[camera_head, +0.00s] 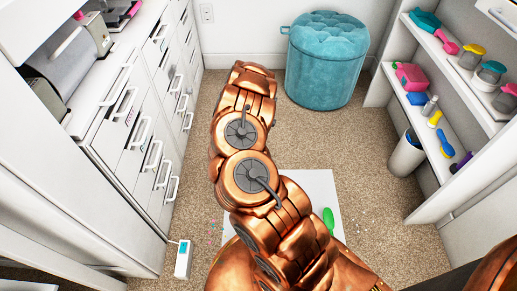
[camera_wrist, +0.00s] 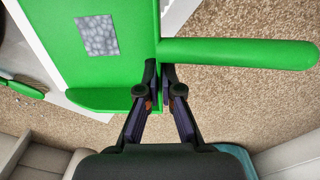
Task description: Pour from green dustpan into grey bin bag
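The green dustpan (camera_wrist: 118,72) fills the upper left of the wrist view, with a grey mottled patch on its face. Its handle (camera_wrist: 240,53) points right. My gripper (camera_wrist: 160,75) has its two dark fingers close together on either side of the dustpan's edge, where the handle joins the pan; it looks shut on it. In the head view my copper arm hides the gripper and most of what is below. A green piece (camera_head: 328,222) shows beside the arm there, over a white sheet (camera_head: 312,185). I cannot make out a grey bin bag for certain.
A pale bin with a dark inside (camera_head: 407,155) stands by the right shelves (camera_head: 450,100). A teal pouf (camera_head: 326,60) is at the back. White drawers (camera_head: 135,120) line the left. Colourful crumbs (camera_head: 214,228) and a small white device (camera_head: 183,260) lie on the carpet.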

